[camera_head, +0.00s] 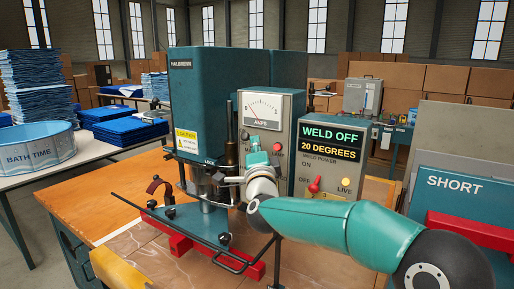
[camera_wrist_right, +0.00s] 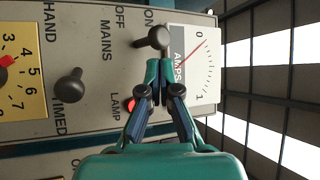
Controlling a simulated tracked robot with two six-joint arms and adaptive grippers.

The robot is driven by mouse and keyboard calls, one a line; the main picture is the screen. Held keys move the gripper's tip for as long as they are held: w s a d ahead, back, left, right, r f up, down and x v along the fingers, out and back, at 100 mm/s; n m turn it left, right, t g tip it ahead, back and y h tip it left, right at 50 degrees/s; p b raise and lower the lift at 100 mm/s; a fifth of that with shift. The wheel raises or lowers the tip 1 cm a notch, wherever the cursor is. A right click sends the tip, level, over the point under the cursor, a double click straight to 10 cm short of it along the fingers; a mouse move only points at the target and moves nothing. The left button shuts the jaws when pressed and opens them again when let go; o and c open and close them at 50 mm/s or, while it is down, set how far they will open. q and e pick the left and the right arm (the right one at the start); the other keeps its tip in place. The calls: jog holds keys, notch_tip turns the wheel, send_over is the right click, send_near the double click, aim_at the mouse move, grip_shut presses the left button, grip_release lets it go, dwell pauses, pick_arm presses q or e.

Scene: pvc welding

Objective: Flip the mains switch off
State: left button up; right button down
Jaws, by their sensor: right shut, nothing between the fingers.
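The mains switch (camera_wrist_right: 152,39) is a dark lever with a round knob on the grey meter panel (camera_wrist_right: 100,75), between the labels MAINS, OFF and ON. In the sideways right wrist view its knob points toward ON. My right gripper (camera_wrist_right: 160,70) is shut and empty, its tips just beside the lever; I cannot tell whether they touch. The red lamp (camera_wrist_right: 129,103) beside it looks lit. My left gripper is out of view.
The panel also has an amps meter (camera_wrist_right: 195,65) and a HAND/TIMED lever (camera_wrist_right: 69,86). To the right stands a weld box (camera_head: 329,134) reading WELD OFF, with a red lever (camera_head: 314,185). The teal press (camera_head: 193,100) is to the left.

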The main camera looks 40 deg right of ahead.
jog(key=shift+p+x, duration=0.5)
jog(key=shift+x, duration=1.1)
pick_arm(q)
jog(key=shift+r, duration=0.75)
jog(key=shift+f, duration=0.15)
pick_arm(e)
jog(key=shift+f, duration=0.1)
